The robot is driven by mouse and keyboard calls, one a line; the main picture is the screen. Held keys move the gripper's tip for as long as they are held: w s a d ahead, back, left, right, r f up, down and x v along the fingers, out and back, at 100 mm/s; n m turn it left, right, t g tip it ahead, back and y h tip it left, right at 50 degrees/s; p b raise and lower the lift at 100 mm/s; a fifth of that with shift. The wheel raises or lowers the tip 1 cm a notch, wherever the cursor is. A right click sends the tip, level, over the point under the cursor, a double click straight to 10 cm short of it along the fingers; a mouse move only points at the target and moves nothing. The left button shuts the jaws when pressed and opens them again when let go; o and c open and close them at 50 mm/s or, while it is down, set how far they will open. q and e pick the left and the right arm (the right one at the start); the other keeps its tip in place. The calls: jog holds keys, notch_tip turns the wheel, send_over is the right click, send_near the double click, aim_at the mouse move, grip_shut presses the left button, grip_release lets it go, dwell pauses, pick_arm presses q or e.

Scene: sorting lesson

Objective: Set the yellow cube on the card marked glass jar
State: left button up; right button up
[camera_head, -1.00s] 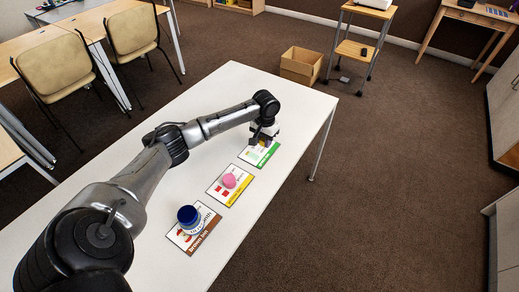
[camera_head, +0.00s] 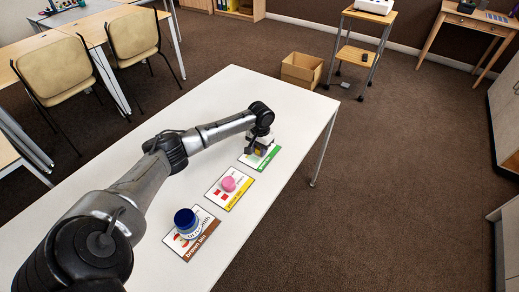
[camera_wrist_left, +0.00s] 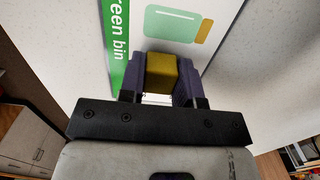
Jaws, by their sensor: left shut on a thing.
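My left gripper (camera_head: 258,148) is over the far card at the table's far end. It is shut on the yellow cube (camera_wrist_left: 162,72), which sits between the two dark fingers in the wrist view. The card (camera_head: 272,160) has a green strip, lettered "green bin" in the wrist view (camera_wrist_left: 118,50), and a green jar-like picture with a tan end. The cube is in front of part of this card; I cannot tell whether it touches it. In the head view the cube is mostly hidden by the gripper. My right gripper is not in view.
On the white table (camera_head: 240,95), a pink round object (camera_head: 228,184) sits on a yellow-edged card (camera_head: 236,198). A blue-topped object (camera_head: 186,219) stands on a brown-edged card (camera_head: 203,243). A cardboard box (camera_head: 302,70) is on the floor beyond.

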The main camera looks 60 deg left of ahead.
pick_arm(q)
jog(key=shift+f, duration=0.1)
jog(key=o, duration=0.9)
notch_tip(320, 180, up, 12)
jog(key=p, duration=0.4)
jog(key=shift+w+a, duration=0.15)
jog(key=shift+w, duration=0.1)
